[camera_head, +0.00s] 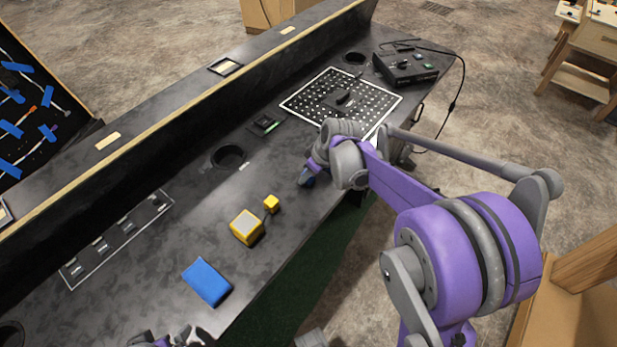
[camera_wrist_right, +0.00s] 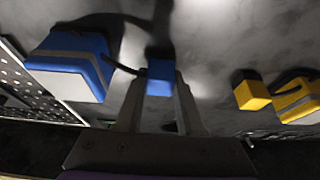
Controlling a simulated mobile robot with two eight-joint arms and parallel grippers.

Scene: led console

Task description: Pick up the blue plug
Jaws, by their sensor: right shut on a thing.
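The blue plug (camera_wrist_right: 160,78) is a small blue cube between the fingertips of my right gripper (camera_wrist_right: 160,88) in the right wrist view. A dark cable runs from it to a larger blue block (camera_wrist_right: 70,62) with a grey band and a pale face. In the head view my right gripper (camera_head: 309,176) is low over the front edge of the bench, and the arm hides most of the blue parts there. I cannot tell whether the plug touches the bench top. My left gripper (camera_head: 172,340) is cut off at the bottom edge of the head view.
A yellow block (camera_head: 247,227) and small yellow cube (camera_head: 271,203) stand left of my right gripper. A flat blue box (camera_head: 207,281) lies nearer. A perforated board (camera_head: 322,84) and black control box (camera_head: 408,68) are farther back. A round hole (camera_head: 229,157) opens in the bench.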

